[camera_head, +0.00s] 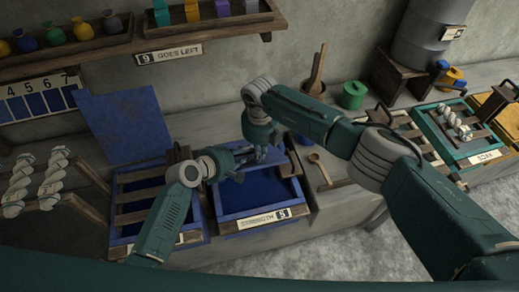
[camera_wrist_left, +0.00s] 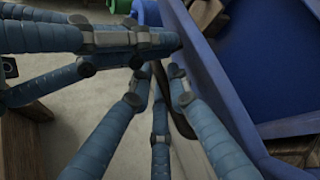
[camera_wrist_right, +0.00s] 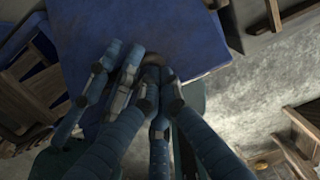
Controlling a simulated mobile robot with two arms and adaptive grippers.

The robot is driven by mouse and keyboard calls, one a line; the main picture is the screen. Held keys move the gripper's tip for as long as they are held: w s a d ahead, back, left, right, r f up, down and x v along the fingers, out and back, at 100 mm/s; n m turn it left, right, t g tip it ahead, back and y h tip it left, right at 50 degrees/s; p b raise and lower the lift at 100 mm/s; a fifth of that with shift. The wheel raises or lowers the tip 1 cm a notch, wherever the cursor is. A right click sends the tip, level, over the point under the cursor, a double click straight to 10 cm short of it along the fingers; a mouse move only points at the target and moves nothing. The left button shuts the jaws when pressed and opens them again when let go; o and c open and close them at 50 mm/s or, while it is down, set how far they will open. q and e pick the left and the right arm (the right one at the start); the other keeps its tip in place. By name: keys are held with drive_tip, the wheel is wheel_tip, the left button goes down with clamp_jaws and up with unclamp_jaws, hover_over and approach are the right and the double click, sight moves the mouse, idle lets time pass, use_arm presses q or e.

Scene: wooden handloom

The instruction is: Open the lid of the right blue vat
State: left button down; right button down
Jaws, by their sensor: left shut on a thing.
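The right blue vat (camera_head: 252,219) stands at the middle of the bench, with a label marked 5 on its front. A dark blue surface shows inside its frame; I cannot tell whether this is the lid or the inside. My left gripper (camera_head: 232,172) is at the vat's back part, and its fingers (camera_wrist_left: 158,85) are closed around a dark curved piece like a handle (camera_wrist_left: 183,118), beside a blue edge. My right gripper (camera_head: 258,152) is close by. In the right wrist view its fingers (camera_wrist_right: 155,78) lie before a blue panel (camera_wrist_right: 150,30) and hide their own tips.
The left blue vat (camera_head: 118,236) has wooden slats, and a blue board (camera_head: 125,122) stands upright behind it. A wooden spoon (camera_head: 318,164) and a green pot (camera_head: 353,94) are to the right. A shelf (camera_head: 125,42) runs above. White yarn hanks (camera_head: 52,172) are at far left.

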drive_tip(key=shift+w, duration=0.1)
drive_tip(key=shift+w+a+r+g, duration=0.25)
drive_tip(key=shift+w+r+g, duration=0.05)
drive_tip(key=shift+w+r, duration=0.4)
drive_tip(key=shift+s, duration=0.1)
use_arm(q)
drive_tip(key=c, duration=1.9)
unclamp_jaws()
